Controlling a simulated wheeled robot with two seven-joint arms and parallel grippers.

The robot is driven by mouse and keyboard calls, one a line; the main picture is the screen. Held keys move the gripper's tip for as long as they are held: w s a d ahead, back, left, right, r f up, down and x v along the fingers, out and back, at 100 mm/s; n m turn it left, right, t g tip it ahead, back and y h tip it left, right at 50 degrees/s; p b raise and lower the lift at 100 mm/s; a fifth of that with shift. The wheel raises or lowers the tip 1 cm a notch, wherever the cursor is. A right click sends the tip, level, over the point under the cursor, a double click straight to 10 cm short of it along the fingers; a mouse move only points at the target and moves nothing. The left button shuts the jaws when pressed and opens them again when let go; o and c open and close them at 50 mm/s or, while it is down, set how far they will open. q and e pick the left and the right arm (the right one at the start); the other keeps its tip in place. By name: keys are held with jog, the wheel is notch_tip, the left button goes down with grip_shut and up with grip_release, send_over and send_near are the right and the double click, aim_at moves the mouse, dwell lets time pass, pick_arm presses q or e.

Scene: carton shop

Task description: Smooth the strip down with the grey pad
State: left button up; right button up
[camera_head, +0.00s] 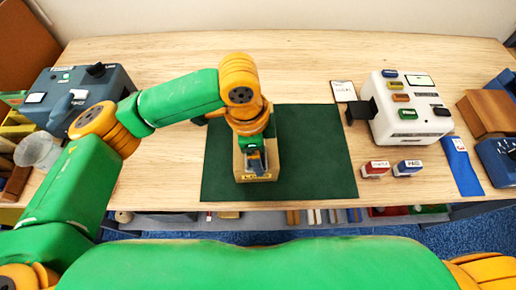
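A small brown carton (262,178) stands on the dark green mat (315,150) in the head view, with a yellowish label on its near side. My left gripper (254,158) points down over the carton, and it and the wrist hide most of the carton's top. A small grey-blue piece shows at the fingertips; I cannot tell whether it is the grey pad or part of the gripper, nor whether the fingers are closed. I cannot make out the strip. My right gripper is not in view.
A white machine (430,122) with coloured buttons stands right of the mat, with red (375,170) and blue (408,168) blocks before it. A dark grey-blue machine (112,82) stands at left. The wooden table (300,60) is clear behind the mat.

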pick_arm(q)
jog(key=shift+s+f, duration=0.1)
dwell(0.6)
jog(key=shift+w+p, duration=0.35)
jog(key=shift+w, duration=0.9)
jog(key=shift+w+a+p, duration=0.1)
jog(key=shift+w+p, duration=0.2)
jog(key=shift+w, duration=0.8)
jog(key=shift+w, duration=1.2)
